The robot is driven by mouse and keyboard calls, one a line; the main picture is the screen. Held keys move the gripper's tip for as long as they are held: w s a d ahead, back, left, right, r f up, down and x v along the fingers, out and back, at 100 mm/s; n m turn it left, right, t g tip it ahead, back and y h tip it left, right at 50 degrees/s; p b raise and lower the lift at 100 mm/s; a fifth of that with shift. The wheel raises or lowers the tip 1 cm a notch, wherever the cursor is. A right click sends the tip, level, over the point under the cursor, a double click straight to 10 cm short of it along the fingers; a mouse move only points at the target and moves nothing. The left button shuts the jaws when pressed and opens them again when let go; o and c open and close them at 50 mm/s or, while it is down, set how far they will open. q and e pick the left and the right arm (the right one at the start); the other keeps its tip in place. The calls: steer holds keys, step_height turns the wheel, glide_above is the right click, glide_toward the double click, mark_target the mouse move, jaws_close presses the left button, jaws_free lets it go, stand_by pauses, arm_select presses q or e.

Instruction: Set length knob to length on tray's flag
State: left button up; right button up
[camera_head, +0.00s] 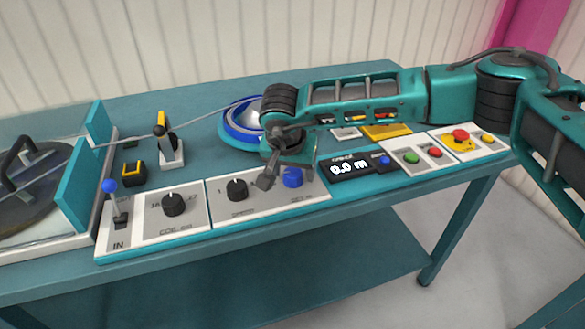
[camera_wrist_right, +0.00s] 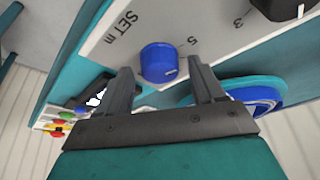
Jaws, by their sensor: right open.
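The blue length knob (camera_head: 293,177) sits on the white panel right of a black knob. In the right wrist view the blue knob (camera_wrist_right: 159,62) is by the print "SET m" and the number 5, with a short white mark on its face. My right gripper (camera_head: 281,170) is over this part of the panel. In the wrist view its two fingers (camera_wrist_right: 161,78) are open, one on each side of the knob, with visible gaps; I cannot tell their height over it. The tray's flag is not visible. My left gripper is not in view.
A display (camera_head: 352,167) reads 0.0 m. Green (camera_head: 411,157) and red buttons and a red stop button (camera_head: 460,135) are to the right. Black knobs (camera_head: 174,204) (camera_head: 237,189) and a blue-tipped lever (camera_head: 110,187) are left. A blue reel (camera_head: 236,128) stands behind my gripper.

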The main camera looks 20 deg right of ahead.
steer(key=shift+c, duration=0.3)
steer(key=c, duration=1)
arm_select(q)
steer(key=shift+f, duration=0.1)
arm_select(e)
steer(key=shift+a+f+m+h+b, duration=0.1)
steer(key=shift+m+h+b, duration=0.25)
steer(key=shift+m, duration=0.35)
steer(key=shift+m+g, duration=0.3)
steer(key=shift+m, duration=0.4)
steer(key=shift+m+g+h+b, duration=0.4)
steer(key=shift+m+b, duration=0.1)
steer(key=shift+m, duration=0.6)
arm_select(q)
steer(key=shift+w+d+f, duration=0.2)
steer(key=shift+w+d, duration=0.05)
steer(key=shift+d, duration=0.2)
arm_select(e)
steer(key=shift+w+m+g+h, duration=0.1)
steer(key=shift+m+g+h, duration=0.25)
steer(key=shift+m, duration=0.95)
steer(key=shift+a, duration=0.1)
